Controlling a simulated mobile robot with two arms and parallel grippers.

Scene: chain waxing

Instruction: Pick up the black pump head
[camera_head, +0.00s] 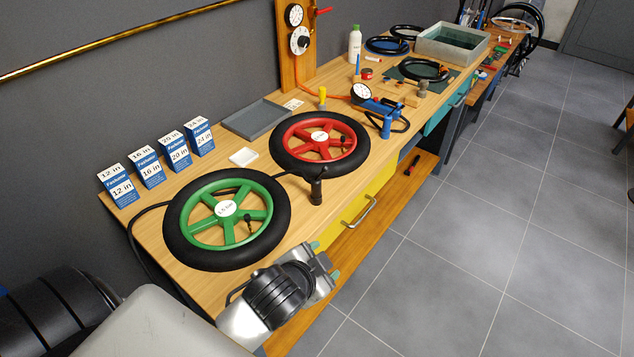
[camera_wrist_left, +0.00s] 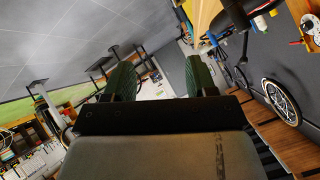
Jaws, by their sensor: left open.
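The black pump head (camera_head: 316,188) stands at the front edge of the wooden bench, between the green wheel (camera_head: 226,213) and the red wheel (camera_head: 319,138). A black hose runs from it to the left between the wheels. My left gripper (camera_head: 325,261) is below and just right of the pump head in the head view, apart from it. Its two green-padded fingers (camera_wrist_left: 158,75) are spread with nothing between them in the left wrist view. I cannot clearly identify the pump head in that view. My right gripper is not in view.
Blue size boxes (camera_head: 160,163) stand along the wall. A grey tray (camera_head: 257,118) and white dish (camera_head: 243,157) lie behind the wheels. A blue gauge pump (camera_head: 387,122) is right of the red wheel. A yellow drawer (camera_head: 372,192) with a handle is below; the floor at right is clear.

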